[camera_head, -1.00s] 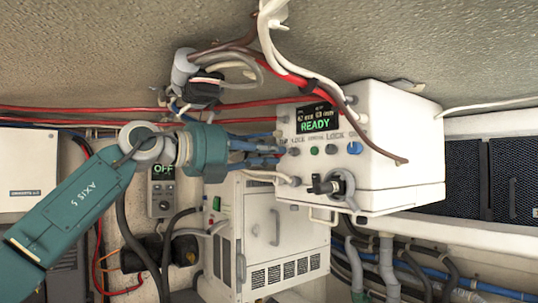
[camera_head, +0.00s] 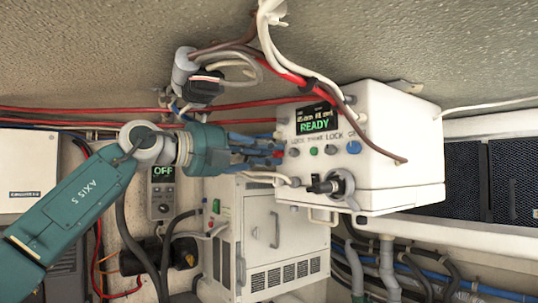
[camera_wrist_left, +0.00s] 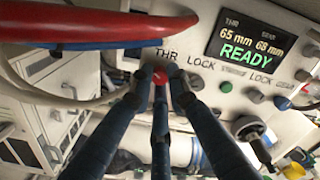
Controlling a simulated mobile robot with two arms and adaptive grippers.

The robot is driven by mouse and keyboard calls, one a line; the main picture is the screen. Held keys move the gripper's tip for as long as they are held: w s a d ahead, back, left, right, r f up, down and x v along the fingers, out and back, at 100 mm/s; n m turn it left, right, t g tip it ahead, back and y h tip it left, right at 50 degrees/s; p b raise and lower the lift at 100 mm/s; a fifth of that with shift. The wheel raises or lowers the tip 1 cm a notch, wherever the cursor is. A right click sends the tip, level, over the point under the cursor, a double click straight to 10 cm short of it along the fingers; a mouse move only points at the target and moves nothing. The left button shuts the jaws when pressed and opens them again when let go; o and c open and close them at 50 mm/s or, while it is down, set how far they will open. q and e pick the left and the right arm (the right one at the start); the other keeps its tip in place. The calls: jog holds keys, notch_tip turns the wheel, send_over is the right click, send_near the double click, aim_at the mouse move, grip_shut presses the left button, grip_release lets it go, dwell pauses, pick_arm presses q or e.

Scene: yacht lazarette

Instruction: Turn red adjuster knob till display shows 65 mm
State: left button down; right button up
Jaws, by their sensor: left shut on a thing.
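The white control box (camera_head: 395,130) carries a display (camera_head: 316,118) and a row of small knobs. In the left wrist view the display (camera_wrist_left: 247,40) shows THR 65 mm, a second value that looks like 68 mm, and READY in green. The red adjuster knob (camera_wrist_left: 159,77) sits at the THR LOCK label, between the blue fingertips. My left gripper (camera_head: 277,153) is shut on this knob, its fingers pointing at the box front. The fingers partly hide the knob in the head view. My right gripper is not in view.
A green knob (camera_head: 314,151) and a blue knob (camera_head: 354,148) sit right of the fingers. A black-and-grey connector (camera_head: 328,186) juts out below. Red cables (camera_wrist_left: 100,30) pass close above the fingers. A white vented cabinet (camera_head: 285,235) stands below, and a grey OFF unit (camera_head: 161,195) behind the arm.

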pick_arm(q)
jog(key=shift+a+r, duration=0.2)
jog(key=shift+r, duration=0.2)
jog(key=c, duration=1.9)
grip_release()
jog(key=shift+o, duration=1.2)
jog(key=shift+f, duration=0.1)
jog(key=shift+w+f, duration=0.1)
jog(key=v, duration=1.2)
jog(key=shift+d+f, duration=0.1)
